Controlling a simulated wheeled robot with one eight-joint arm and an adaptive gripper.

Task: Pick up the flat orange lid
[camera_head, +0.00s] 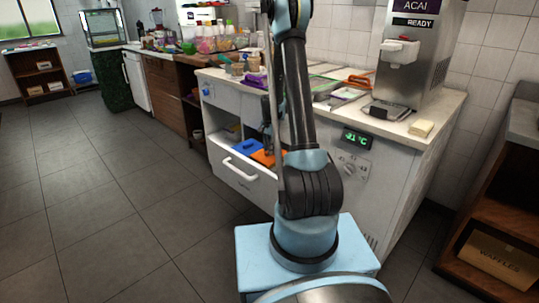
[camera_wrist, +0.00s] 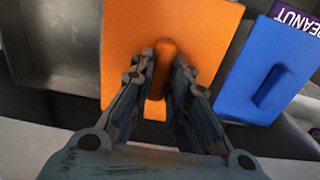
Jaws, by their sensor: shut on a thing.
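The flat orange lid (camera_wrist: 208,32) fills the middle of the wrist view, with a raised orange handle (camera_wrist: 165,60) at its centre. My gripper (camera_wrist: 160,72) is shut on that handle, a finger on each side of it. In the head view the orange lid (camera_head: 263,158) shows in part beside my arm, at the open white drawer. My gripper is mostly hidden behind the arm there.
A blue lid (camera_wrist: 275,70) lies close to the right of the orange one, with a purple peanut packet (camera_wrist: 295,20) beyond it. The open drawer's front (camera_head: 243,170) stands out from the white counter. An açaí machine (camera_head: 412,65) stands on the counter at right. Grey floor (camera_head: 110,190) is clear at left.

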